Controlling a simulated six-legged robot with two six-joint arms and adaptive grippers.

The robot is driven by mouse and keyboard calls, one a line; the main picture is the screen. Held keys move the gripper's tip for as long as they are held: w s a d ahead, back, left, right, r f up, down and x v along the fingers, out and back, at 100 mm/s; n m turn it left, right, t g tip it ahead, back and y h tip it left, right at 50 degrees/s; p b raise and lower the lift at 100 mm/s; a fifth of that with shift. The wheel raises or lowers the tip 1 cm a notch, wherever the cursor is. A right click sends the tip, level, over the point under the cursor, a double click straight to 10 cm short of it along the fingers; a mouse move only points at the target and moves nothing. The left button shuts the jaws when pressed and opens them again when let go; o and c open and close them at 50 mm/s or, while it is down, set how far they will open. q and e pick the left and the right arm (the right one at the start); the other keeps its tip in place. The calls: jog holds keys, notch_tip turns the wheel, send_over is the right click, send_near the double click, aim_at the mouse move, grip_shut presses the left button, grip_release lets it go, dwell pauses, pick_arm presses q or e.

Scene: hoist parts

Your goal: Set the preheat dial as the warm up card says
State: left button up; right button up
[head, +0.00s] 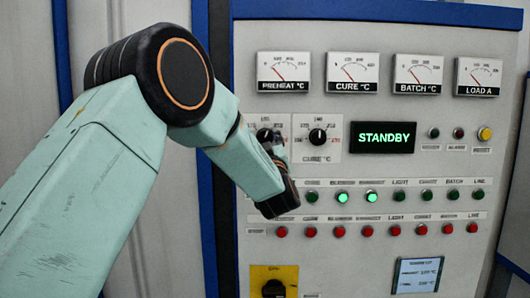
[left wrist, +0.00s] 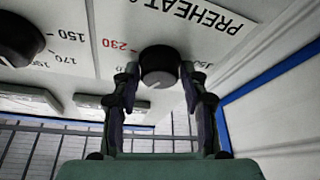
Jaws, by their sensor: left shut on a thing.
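The preheat dial is a round black knob (left wrist: 160,64) in the left wrist view, on a pale plate printed PREHEAT upside down. Its pale mark shows on the knob face, but I cannot tell which number it points to; 150 and a red 230 show beside it. My left gripper (left wrist: 160,84) is shut on the knob, one finger on each side. In the head view my left gripper (head: 277,148) partly covers the dial (head: 265,134). The warm up card (head: 418,274) is a pale card at lower right with a PREHEAT-like line and small, blurred figures.
The cure dial (head: 317,136) sits just right of the preheat dial. Meters (head: 352,73) line the top, and the display (head: 383,137) reads STANDBY. Rows of green and red lamps lie below. A yellow-plated switch (head: 274,282) is at the bottom.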

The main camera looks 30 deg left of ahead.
pick_arm(q)
jog(key=n+g+y+b, duration=0.1)
jog(key=n, duration=0.3)
jog(key=shift+d+g+b, duration=0.1)
jog(key=shift+g+b, duration=0.25)
jog(key=shift+g, duration=0.05)
jog(key=n+g+y+b, duration=0.1)
jog(key=n+g, duration=0.1)
jog(key=n, duration=0.2)
jog(key=shift+n, duration=0.4)
jog(key=n+g, duration=0.1)
jog(key=n, duration=0.1)
jog(key=n+b, duration=0.1)
jog(key=n, duration=0.1)
jog(key=shift+n+g+h, duration=0.3)
jog(key=shift+n+g, duration=0.1)
jog(key=shift+n+g+h, duration=0.3)
jog(key=shift+n+g, duration=0.1)
jog(key=shift+n, duration=1.1)
jog(key=shift+f, duration=0.15)
jog(key=o, duration=1)
jog(key=shift+s+r+n, duration=0.25)
jog(key=shift+r+n, duration=0.05)
jog(key=shift+r, duration=0.05)
jog(key=shift+o, duration=0.2)
jog(key=shift+w+d, duration=0.1)
jog(key=shift+w, duration=0.05)
